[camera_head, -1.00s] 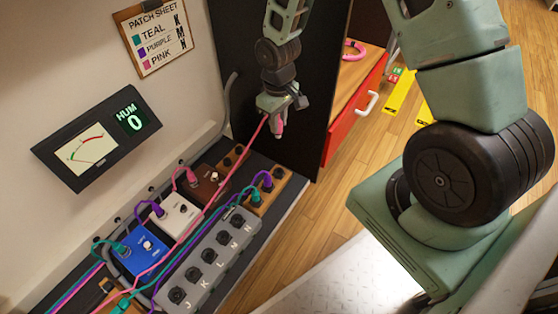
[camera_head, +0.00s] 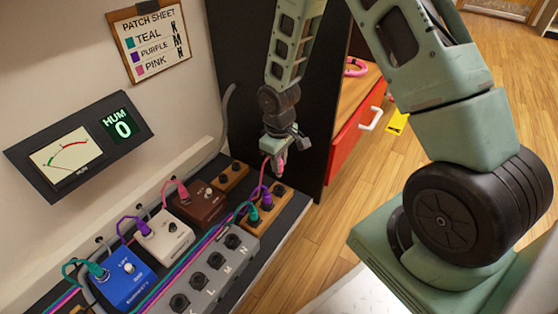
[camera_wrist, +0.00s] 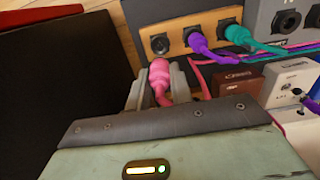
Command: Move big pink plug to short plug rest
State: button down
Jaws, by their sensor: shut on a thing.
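My gripper (camera_head: 276,152) is shut on the big pink plug, pink and thick-bodied (camera_head: 278,165), which also shows between the fingers in the wrist view (camera_wrist: 160,74). The shorter wooden rest, with two holes visible (camera_head: 228,178), lies behind, toward the wall. In the wrist view I cannot make it out clearly.
Brown (camera_head: 200,204), white (camera_head: 165,237) and blue (camera_head: 125,278) pedals with plugged cables line the wall side. A grey socket box (camera_head: 214,275) lies in front. A tall black panel (camera_head: 310,100) and a red drawer cabinet (camera_head: 350,140) stand beyond the rests.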

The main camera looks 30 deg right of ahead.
aim_at(279, 176)
jog(key=shift+f+b, duration=2.95)
jog(key=shift+b, duration=0.05)
jog(key=shift+f, duration=0.65)
jog(key=c, duration=1.2)
grip_release()
jog(key=shift+o, duration=0.2)
notch_tip(279, 176, up, 17)
jog(key=p, duration=1)
jog(key=shift+r, duration=0.2)
